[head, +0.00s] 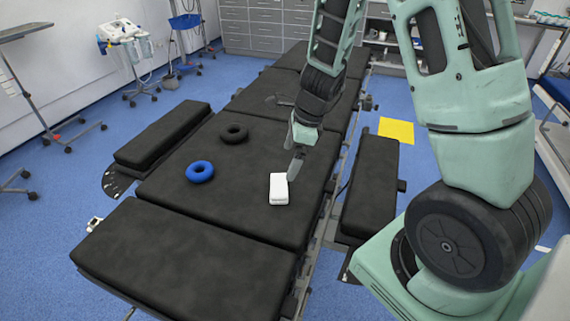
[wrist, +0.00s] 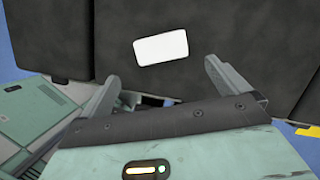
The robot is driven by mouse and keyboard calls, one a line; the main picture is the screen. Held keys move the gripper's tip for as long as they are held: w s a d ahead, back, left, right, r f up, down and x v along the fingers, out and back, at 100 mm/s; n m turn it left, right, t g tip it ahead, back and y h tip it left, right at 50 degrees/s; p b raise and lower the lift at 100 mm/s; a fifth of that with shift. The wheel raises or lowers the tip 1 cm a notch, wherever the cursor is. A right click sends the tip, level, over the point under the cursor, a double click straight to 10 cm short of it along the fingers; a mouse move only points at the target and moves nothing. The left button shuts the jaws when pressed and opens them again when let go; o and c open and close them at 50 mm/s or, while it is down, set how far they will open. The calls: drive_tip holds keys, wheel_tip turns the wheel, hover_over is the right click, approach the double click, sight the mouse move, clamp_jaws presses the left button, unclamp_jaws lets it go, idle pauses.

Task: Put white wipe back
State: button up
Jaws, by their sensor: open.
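The white wipe, a small white box-shaped pack (head: 279,189), lies on the black padded operating table (head: 230,215). It also shows in the wrist view (wrist: 160,48), lying slightly tilted on the black pad ahead of my fingers. My gripper (head: 293,172) is just above and behind the pack in the head view. In the wrist view my gripper (wrist: 160,80) is open, its two fingers spread wide with nothing between them. The pack lies beyond the fingertips, roughly midway between their lines. The exact height of the fingers over the pad cannot be told.
A blue ring (head: 200,172) and a black ring (head: 234,134) lie on the table to the left of the pack. Padded arm boards (head: 165,135) (head: 371,187) flank the table. A yellow square (head: 396,130) lies on the blue floor at right. The table's near section is clear.

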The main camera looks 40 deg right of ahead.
drive_tip(key=s+a+r+n+g, duration=0.1)
drive_tip(key=s+a+r+n, duration=0.3)
drive_tip(key=a+n, duration=0.3)
drive_tip(key=s+a+r+n+g, duration=0.1)
drive_tip(key=s+a+r+n, duration=0.25)
drive_tip(key=a+n, duration=0.35)
drive_tip(key=s+a+r+n+h, duration=0.1)
drive_tip(key=s+a+r+n, duration=0.1)
drive_tip(key=s+a+n, duration=0.2)
drive_tip(key=s+a+r+n+h, duration=0.1)
drive_tip(key=s+a+r+n, duration=0.1)
drive_tip(key=s+n, duration=0.8)
drive_tip(key=a+n, duration=0.1)
drive_tip(key=n, duration=0.3)
drive_tip(key=shift+s+a+r+n, duration=0.2)
drive_tip(key=shift+a+r+n, duration=0.1)
drive_tip(key=shift+a+r, duration=0.1)
drive_tip(key=shift+s, duration=0.1)
